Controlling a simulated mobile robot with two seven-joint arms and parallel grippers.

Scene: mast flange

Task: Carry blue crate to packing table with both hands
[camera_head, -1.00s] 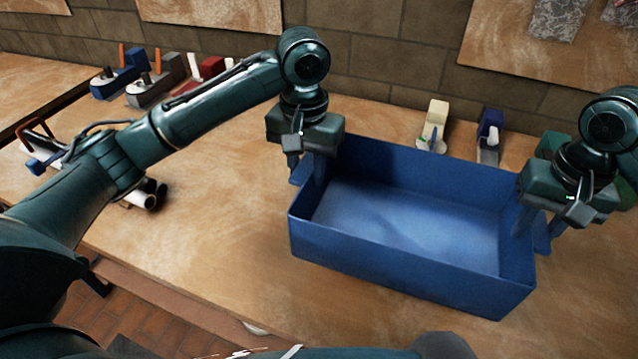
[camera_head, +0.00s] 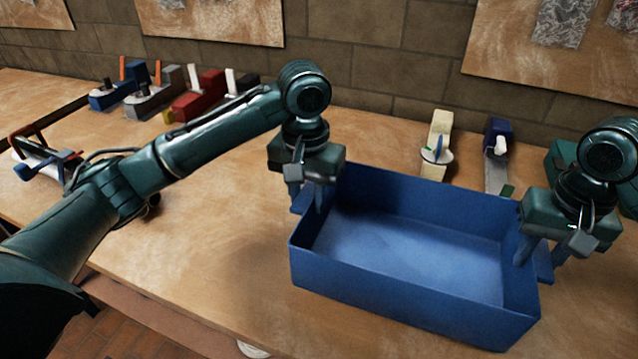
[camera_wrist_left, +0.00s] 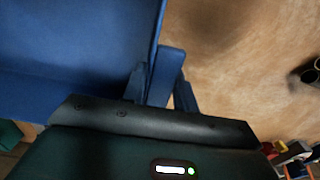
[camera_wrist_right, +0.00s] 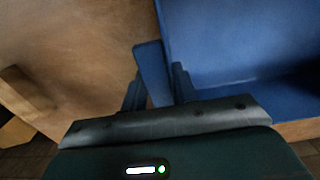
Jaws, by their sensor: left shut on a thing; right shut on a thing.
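The blue crate (camera_head: 395,310) is open-topped and empty, and it is over the wooden table (camera_head: 200,265). I cannot tell whether it touches the tabletop. My left gripper (camera_head: 306,205) is shut on the handle at the crate's left end. My right gripper (camera_head: 535,262) is shut on the handle at the right end. The crate's wall also shows in the left wrist view (camera_wrist_left: 80,50) and in the right wrist view (camera_wrist_right: 230,40), with the fingers at the handle in each.
Tape dispensers in blue (camera_head: 122,88) and red (camera_head: 197,100) stand at the back left. A cream dispenser (camera_head: 437,145) and a dark blue one (camera_head: 497,150) stand behind the crate, near the brick wall (camera_head: 375,60). Bare tabletop lies left of the crate.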

